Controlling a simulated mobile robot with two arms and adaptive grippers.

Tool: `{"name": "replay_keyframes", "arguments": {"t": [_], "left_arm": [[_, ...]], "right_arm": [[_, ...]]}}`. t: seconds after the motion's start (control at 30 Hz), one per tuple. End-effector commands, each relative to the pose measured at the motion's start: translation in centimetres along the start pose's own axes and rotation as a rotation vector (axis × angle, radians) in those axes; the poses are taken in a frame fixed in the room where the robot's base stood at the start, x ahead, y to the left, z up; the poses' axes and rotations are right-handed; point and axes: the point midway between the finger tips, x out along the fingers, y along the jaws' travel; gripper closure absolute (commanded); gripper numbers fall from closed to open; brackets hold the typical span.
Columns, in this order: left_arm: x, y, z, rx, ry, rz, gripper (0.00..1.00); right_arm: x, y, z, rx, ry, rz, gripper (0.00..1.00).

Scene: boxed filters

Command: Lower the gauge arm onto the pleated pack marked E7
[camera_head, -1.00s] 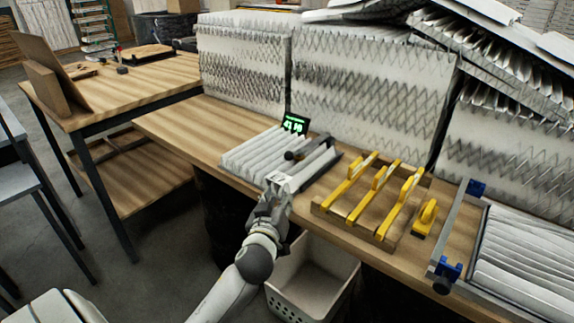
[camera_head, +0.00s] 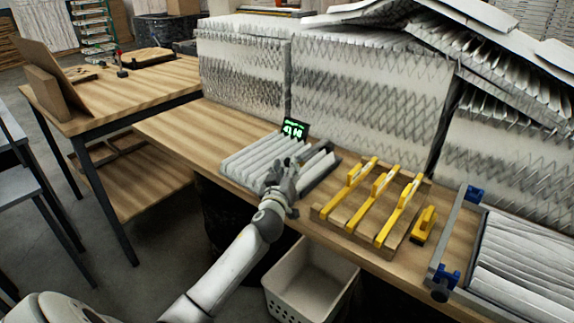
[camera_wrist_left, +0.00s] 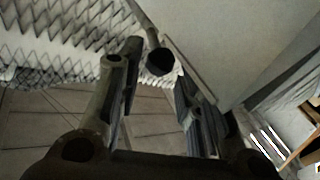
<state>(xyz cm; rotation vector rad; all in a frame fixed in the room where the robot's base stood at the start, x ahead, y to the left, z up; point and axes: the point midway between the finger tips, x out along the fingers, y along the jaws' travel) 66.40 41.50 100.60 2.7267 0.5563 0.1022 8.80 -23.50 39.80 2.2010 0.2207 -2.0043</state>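A white pleated pack (camera_head: 252,152) lies on the bench in front of a small gauge display with green digits (camera_head: 294,129). I cannot read an E7 mark on it. My left gripper (camera_head: 289,168) is over the right part of the pack and hides most of the gauge arm there. In the left wrist view the two fingers (camera_wrist_left: 157,70) stand apart. A dark round knob (camera_wrist_left: 160,62), seemingly the gauge arm's, shows between their tips; I cannot tell whether they touch it. My right gripper is not in view.
A wooden rack with yellow-handled tools (camera_head: 365,205) stands right of the pack. A clamp frame (camera_head: 455,240) holds more pleats farther right. Tall pleated stacks (camera_head: 365,95) line the back. A white bin (camera_head: 310,285) is below the bench edge. The bench's left end is clear.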

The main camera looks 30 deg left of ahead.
Motion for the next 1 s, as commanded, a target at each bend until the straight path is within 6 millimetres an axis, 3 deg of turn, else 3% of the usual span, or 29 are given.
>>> {"name": "replay_keyframes", "arguments": {"t": [0.2,0.5,0.8,1.0], "left_arm": [[1.25,0.0,-0.05,0.0,0.0,0.0,0.67],[1.39,-0.02,-0.02,0.001,0.0,0.0,0.67],[1.37,-0.03,-0.01,0.001,0.0,0.0,1.0],[1.36,-0.01,-0.06,0.001,-0.001,0.0,1.0]], "right_arm": [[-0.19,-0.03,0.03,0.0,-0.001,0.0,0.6],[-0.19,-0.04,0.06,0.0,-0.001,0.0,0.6],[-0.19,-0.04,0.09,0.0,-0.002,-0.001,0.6],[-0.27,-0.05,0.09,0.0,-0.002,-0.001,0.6]]}}
